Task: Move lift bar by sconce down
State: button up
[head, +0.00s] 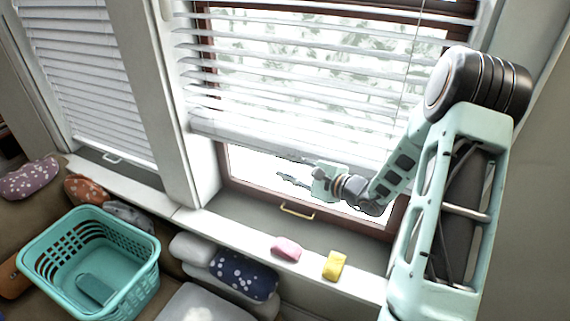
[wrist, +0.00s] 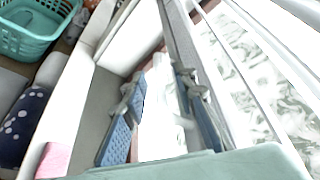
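The nearer window's white blind ends in a thick bottom bar (head: 250,139), most likely the lift bar. It hangs partway down, with bare glass below it. In the wrist view, a long grey bar (wrist: 180,40), apparently the same one, runs down behind the right finger. My gripper (head: 290,180) is just below the bar in the head view, with its fingers pointing left. In the wrist view my gripper (wrist: 155,105) has its blue-padded fingers apart, with nothing held between them. I cannot tell whether the right finger touches the bar. My arm hides the bar's right end. No sconce shows.
A brass handle (head: 297,210) sits low on the window frame. The sill holds a pink block (head: 286,248) and a yellow block (head: 334,265). A teal basket (head: 140,285) and cushions (head: 243,274) lie below left. A second blind (head: 85,80) hangs left.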

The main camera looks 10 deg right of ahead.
jog(key=shift+w+a+f, duration=0.15)
jog(key=shift+w+a, duration=0.2)
jog(key=shift+w, duration=0.1)
grip_shut()
